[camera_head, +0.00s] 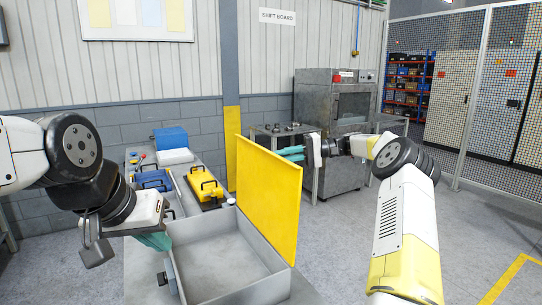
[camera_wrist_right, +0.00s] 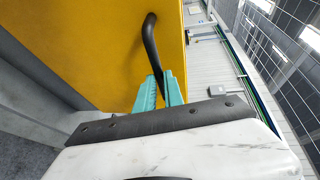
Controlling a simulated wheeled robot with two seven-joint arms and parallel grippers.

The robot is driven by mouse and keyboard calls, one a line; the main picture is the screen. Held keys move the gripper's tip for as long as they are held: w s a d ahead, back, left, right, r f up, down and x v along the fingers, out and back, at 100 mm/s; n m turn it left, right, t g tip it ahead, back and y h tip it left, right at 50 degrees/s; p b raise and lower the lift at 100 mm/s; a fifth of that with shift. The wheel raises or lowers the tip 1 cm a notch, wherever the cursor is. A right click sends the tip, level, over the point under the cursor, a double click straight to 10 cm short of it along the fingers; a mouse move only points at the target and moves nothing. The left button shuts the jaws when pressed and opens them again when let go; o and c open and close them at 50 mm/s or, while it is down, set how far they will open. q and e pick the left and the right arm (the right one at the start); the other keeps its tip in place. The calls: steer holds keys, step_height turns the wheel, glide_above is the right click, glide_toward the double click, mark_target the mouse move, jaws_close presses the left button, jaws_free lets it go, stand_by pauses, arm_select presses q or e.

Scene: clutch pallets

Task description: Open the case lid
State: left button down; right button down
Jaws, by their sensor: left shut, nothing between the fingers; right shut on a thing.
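The grey case (camera_head: 215,258) stands in front of me with its yellow lid (camera_head: 268,195) raised roughly upright along its right side. The inside looks empty. In the right wrist view the yellow lid (camera_wrist_right: 105,45) carries a bent black handle (camera_wrist_right: 151,42). My right gripper (camera_head: 290,153) is at the lid's upper edge; its teal fingers (camera_wrist_right: 160,92) are shut on the handle's lower end. The lid hides part of that contact in the head view. My left gripper (camera_head: 153,240) is shut and empty beside the case's left wall.
Behind the case a bench holds a yellow toolbox (camera_head: 205,188), a blue toolbox (camera_head: 153,180) and a blue box (camera_head: 170,138). A grey machine (camera_head: 335,130) stands at the back. Floor to the right of the lid is open.

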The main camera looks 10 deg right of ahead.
steer(key=shift+w+d+f+y, duration=0.2)
steer(key=shift+d+y, duration=0.1)
steer(key=shift+d, duration=0.2)
steer(key=c, duration=1.5)
jaws_free()
steer(key=shift+o, duration=0.2)
steer(key=shift+d, duration=0.1)
steer(key=d, duration=0.7)
steer(key=shift+d+r, duration=0.3)
steer(key=shift+r, duration=0.05)
